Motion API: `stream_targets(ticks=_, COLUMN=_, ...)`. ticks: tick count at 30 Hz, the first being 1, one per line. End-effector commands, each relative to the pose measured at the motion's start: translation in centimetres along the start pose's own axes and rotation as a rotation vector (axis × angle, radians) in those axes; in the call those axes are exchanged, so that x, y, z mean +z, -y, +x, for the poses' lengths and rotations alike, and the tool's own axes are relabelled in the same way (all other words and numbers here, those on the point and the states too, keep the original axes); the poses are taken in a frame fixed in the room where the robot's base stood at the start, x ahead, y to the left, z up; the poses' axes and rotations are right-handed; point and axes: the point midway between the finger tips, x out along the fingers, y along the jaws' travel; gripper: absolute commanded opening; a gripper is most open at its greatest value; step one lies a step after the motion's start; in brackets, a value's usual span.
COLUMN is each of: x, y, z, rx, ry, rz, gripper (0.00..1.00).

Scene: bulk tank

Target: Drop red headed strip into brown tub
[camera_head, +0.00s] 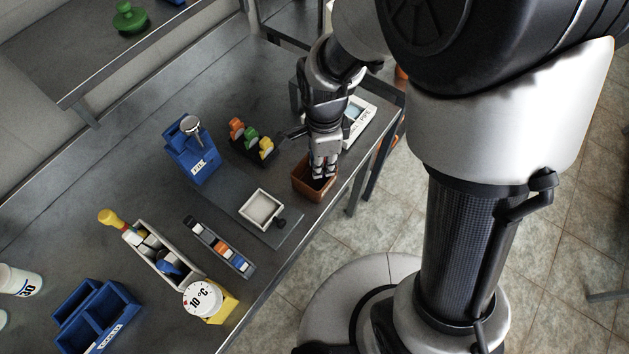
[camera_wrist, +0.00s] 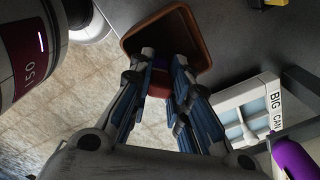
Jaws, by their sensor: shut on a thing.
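The brown tub (camera_head: 312,191) stands near the table's front edge, and in the wrist view (camera_wrist: 200,42) it lies just beyond my fingertips. My gripper (camera_head: 321,173) is over the tub, pointing down, with its fingertips at or just above the opening. In the wrist view my gripper (camera_wrist: 160,72) is shut on the red headed strip (camera_wrist: 158,90), whose red part shows between the blue-padded fingers. The rest of the strip is mostly hidden by the fingers. I cannot tell how deep its lower end hangs.
A white device (camera_head: 357,122) stands right behind the tub. Coloured blocks (camera_head: 250,139) and a blue holder (camera_head: 190,150) stand to the left. A cream tray (camera_head: 261,209), a slotted strip rack (camera_head: 220,247) and a dial (camera_head: 203,298) lie nearer the front.

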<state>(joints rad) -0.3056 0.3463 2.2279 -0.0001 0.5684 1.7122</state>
Motion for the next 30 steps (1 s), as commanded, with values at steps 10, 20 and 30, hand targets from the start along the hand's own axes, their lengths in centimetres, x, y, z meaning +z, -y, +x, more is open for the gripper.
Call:
stream_targets(ticks=10, x=0.0, y=0.02, z=0.41, rx=-0.001, ry=0.0, rz=0.0, gripper=0.18)
stream_targets(ticks=20, x=0.0, y=0.02, z=0.41, rx=-0.001, ry=0.0, rz=-0.001, gripper=0.4)
stream_targets(ticks=30, x=0.0, y=0.04, z=0.22, rx=-0.001, ry=0.0, rz=-0.001, gripper=0.4)
